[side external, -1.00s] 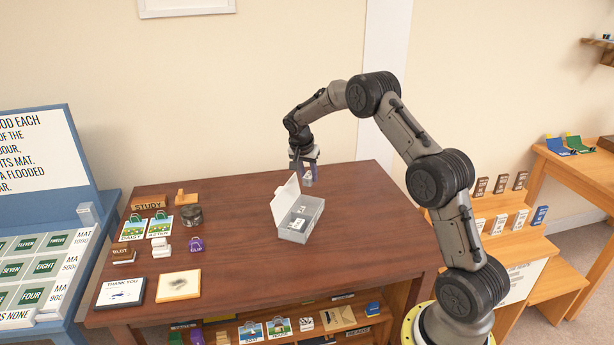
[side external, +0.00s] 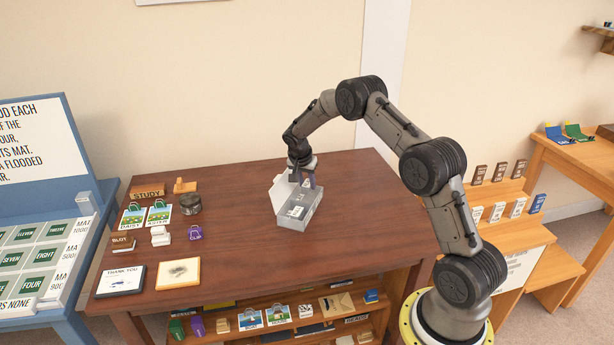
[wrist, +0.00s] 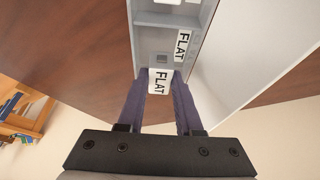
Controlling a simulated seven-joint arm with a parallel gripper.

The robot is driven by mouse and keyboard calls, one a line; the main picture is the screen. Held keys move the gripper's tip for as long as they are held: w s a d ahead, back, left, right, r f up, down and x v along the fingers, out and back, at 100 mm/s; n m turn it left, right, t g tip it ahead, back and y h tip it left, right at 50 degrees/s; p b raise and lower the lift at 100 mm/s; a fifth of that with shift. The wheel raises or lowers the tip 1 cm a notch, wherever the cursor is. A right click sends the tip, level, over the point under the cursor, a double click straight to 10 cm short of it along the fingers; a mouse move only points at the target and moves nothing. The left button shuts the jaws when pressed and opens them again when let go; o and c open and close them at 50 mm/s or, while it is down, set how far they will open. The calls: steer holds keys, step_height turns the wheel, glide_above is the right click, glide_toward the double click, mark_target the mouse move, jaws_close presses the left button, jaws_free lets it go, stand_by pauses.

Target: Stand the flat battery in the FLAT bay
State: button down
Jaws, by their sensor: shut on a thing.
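My gripper (side external: 303,180) is over the back end of a grey open box (side external: 292,225) on the wooden table. In the wrist view my gripper (wrist: 160,76) is shut on the flat battery (wrist: 158,83), a small piece whose white label reads FLAT. The box's FLAT bay, marked by a white FLAT label (wrist: 182,45), lies right at the battery's far side. Whether the battery is inside the bay or just above it, I cannot tell. The side view mostly hides the battery behind the fingers.
The box's pale lid (side external: 280,197) stands open close beside my gripper. White labelled pieces (side external: 296,211) lie in the box's front part. A dark jar (side external: 190,204), a purple clip (side external: 196,233) and picture cards are to the left. The table right of the box is clear.

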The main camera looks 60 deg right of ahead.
mark_target(307, 192)
steer(key=shift+f, duration=1.95)
steer(key=c, duration=0.9)
jaws_free()
steer(key=shift+o, duration=0.2)
steer(key=shift+r, duration=0.1)
steer(key=shift+v, duration=2.4)
steer(key=shift+o, duration=0.3)
steer(key=o, duration=0.5)
